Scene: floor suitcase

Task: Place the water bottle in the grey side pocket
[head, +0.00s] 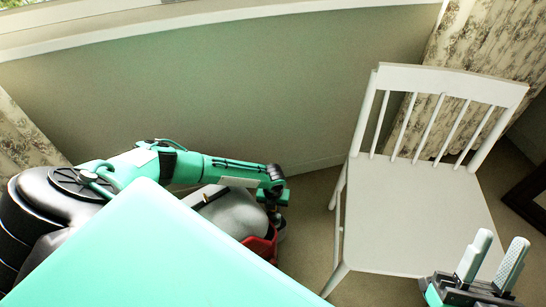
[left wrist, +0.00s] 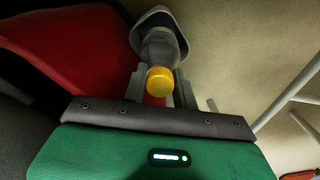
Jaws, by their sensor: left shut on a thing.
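In the left wrist view, my left gripper (left wrist: 158,76) is shut on the water bottle (left wrist: 160,48), with one finger on each side near its yellow cap (left wrist: 160,80). The far end of the bottle meets a flared grey shape (left wrist: 155,17); I cannot tell whether this is the grey side pocket or whether the bottle is inside it. A red suitcase part (left wrist: 75,45) lies left of the bottle. In the head view, my left gripper (head: 274,203) is beside the grey and red suitcase (head: 238,211), and the bottle cannot be made out. My right gripper (head: 492,260) is open and empty.
A white chair (head: 425,205) stands on the right, with my right gripper in front of its seat. The wall (head: 250,80) is behind the suitcase. Carpet (head: 310,215) shows between suitcase and chair. My own green body part hides much of the suitcase.

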